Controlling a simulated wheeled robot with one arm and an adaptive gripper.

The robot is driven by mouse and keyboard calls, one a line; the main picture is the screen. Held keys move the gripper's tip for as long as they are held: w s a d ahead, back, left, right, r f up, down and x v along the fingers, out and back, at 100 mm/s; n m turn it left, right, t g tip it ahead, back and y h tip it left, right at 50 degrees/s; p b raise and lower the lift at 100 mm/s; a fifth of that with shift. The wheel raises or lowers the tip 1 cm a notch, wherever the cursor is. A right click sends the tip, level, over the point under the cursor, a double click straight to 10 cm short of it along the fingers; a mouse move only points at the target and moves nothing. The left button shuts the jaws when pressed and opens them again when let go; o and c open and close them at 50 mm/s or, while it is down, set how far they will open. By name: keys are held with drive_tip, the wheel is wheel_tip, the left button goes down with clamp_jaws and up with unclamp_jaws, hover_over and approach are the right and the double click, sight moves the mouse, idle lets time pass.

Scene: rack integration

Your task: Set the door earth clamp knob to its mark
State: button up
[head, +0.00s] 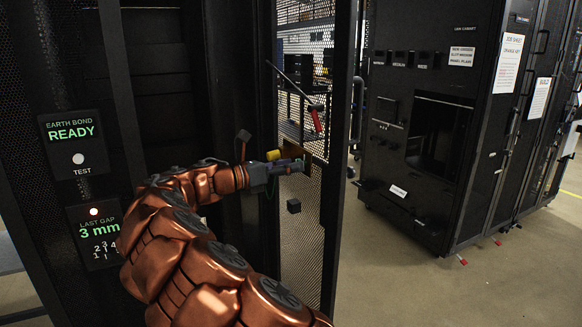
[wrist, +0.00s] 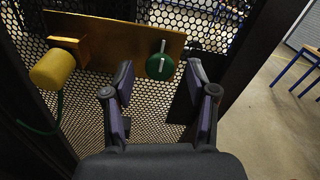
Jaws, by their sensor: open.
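The door earth clamp knob (wrist: 160,66) is a round green knob with a white line across it, mounted on a brass-coloured plate (wrist: 110,36) on the perforated door (head: 300,230). In the wrist view the white line stands nearly upright. My gripper (wrist: 160,80) is open, with its two fingers on either side of and just short of the knob. A yellow cylinder (wrist: 53,69) with a green cable (wrist: 58,108) sits at the plate's left end; the yellow part also shows in the head view (head: 273,155). I cannot make out a mark for the knob.
An earth bond panel (head: 71,143) at left reads READY, with a white TEST button (head: 78,158). A panel below (head: 98,232) reads LAST GAP 3 mm. Dark cabinets (head: 420,130) stand at right beyond open floor.

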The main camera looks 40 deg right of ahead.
drive_tip(key=shift+s+d, duration=0.1)
drive_tip(key=shift+d, duration=0.2)
drive_tip(key=shift+c, duration=0.4)
clamp_jaws()
